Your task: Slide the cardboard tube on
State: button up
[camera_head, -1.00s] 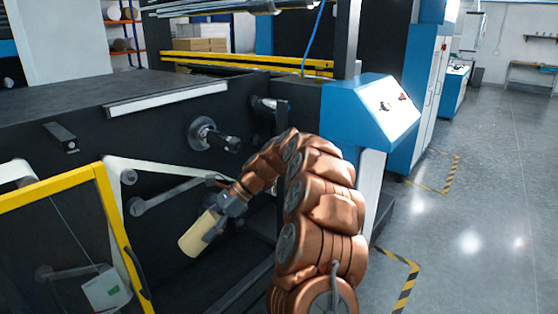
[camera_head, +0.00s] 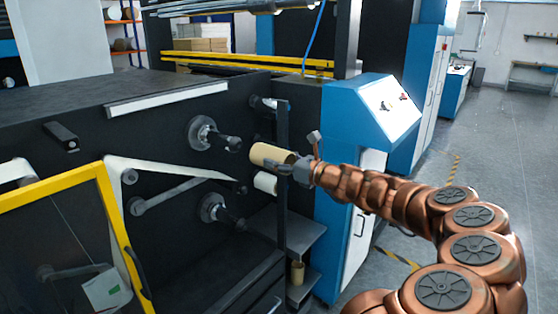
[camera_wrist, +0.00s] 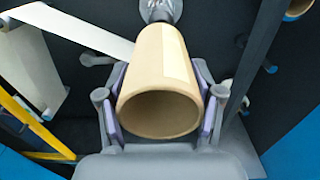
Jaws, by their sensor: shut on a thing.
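The tan cardboard tube (camera_head: 272,154) is in my gripper (camera_head: 288,168), held in the air in front of the machine's dark side panel. In the wrist view the tube (camera_wrist: 160,60) sits between both fingers (camera_wrist: 160,82), its open end facing me. The upper shaft (camera_head: 222,139) sticks out of the panel to the left of the tube. In the head view a small gap shows between its dark tip and the tube. In the wrist view a shaft's round base (camera_wrist: 160,9) shows just beyond the tube's far end. A similar lower shaft (camera_head: 215,209) is bare.
A white web (camera_head: 165,170) runs over rollers left of the tube. A white roll (camera_head: 265,184) lies just below it. A dark upright post (camera_head: 282,150) stands close by. A yellow-framed door (camera_head: 118,215) is at left. Another tube (camera_head: 297,273) stands on a lower shelf.

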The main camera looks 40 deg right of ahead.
jog(key=b, duration=0.2)
send_near(226, 141)
jog(key=shift+w+d+f, duration=0.65)
jog(key=shift+w+d, duration=0.2)
jog(key=shift+w, duration=0.15)
jog(key=shift+p+x, duration=1.7)
jog(key=shift+x, duration=3.7)
jog(key=shift+w, duration=0.1)
jog(key=o, duration=1.2)
jog(key=shift+v, duration=6)
